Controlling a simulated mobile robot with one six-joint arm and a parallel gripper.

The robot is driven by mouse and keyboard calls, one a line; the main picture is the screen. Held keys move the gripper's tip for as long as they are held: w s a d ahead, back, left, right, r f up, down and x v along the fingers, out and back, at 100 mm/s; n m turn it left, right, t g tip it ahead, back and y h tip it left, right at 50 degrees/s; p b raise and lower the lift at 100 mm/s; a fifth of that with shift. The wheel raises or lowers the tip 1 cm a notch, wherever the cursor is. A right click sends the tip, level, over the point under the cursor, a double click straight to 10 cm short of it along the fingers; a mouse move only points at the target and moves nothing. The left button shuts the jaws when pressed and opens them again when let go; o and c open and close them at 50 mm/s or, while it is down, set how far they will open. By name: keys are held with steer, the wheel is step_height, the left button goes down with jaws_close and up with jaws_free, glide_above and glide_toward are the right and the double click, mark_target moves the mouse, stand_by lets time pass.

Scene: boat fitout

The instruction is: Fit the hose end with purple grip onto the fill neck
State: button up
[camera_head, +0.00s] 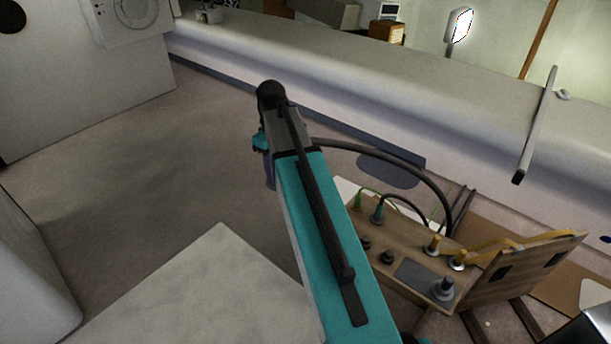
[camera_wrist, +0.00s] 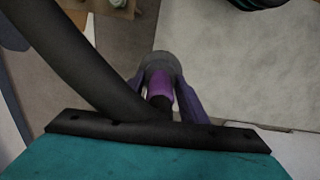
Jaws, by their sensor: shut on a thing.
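The hose end with purple grip (camera_wrist: 161,84) is between the two purple fingers of my gripper (camera_wrist: 163,98) in the wrist view. The fingers are shut on the grip, and a grey round collar shows just beyond it. In the head view my gripper (camera_head: 269,170) hangs over the floor, left of the wooden panel, mostly hidden behind my arm. A grey upright stub (camera_head: 443,288) on the panel's front corner looks like the fill neck, but I cannot tell for sure. The held hose end is well apart from it.
A long pale bench (camera_head: 370,85) runs along the back. Floor on the left is clear.

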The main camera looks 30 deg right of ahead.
steer(key=w+a+r, duration=0.1)
steer(key=a+r, duration=0.3)
steer(key=a, duration=0.5)
steer(key=w+a+r+n, duration=0.1)
steer(key=a+r, duration=0.4)
steer(key=a, duration=0.3)
steer(key=shift+a+n, duration=0.3)
steer(key=shift+a, duration=0.05)
